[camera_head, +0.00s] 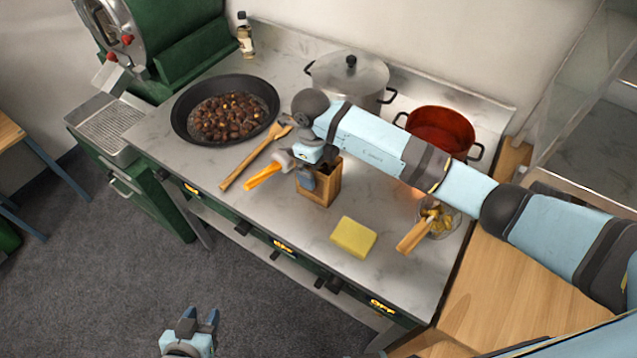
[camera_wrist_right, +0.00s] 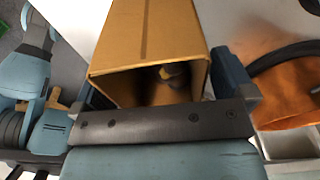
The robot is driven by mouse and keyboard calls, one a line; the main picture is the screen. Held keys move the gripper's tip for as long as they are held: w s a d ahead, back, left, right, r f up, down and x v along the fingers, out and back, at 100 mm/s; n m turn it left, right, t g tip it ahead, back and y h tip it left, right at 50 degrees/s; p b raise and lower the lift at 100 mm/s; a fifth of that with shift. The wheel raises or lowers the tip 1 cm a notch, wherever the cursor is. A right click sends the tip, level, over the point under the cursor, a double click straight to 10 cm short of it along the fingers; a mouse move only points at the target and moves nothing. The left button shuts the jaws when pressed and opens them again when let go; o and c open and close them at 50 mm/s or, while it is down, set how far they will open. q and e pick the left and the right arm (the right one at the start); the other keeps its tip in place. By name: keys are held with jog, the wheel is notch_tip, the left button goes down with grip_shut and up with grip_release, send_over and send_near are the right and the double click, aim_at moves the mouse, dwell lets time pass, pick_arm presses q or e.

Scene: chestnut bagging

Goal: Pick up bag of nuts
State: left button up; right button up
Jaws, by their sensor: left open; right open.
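The brown bag (camera_head: 324,186) stands upright on the counter in the head view, partly covered by my right gripper. In the right wrist view, the bag (camera_wrist_right: 150,35) fills the middle, its open mouth facing the camera. A few dark and yellowish bits, likely nuts, show in its shadowed inside. My right gripper (camera_head: 310,176) is open, with its fingers on either side of the bag; whether they touch it I cannot tell. My left gripper (camera_head: 190,322) is open and empty, low over the floor in front of the counter.
A black pan (camera_head: 179,117) of chestnuts sits behind left, with a wooden spatula (camera_head: 246,164) beside it. A lidded pot (camera_head: 362,76), a red pot (camera_head: 440,127), a yellow sponge (camera_head: 354,237) and a wooden-handled scoop (camera_head: 414,238) stand around. An orange object (camera_head: 262,176) lies left of the bag.

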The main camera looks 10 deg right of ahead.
jog(key=shift+f, duration=0.1)
jog(key=shift+c, duration=0.2)
jog(key=c, duration=1.4)
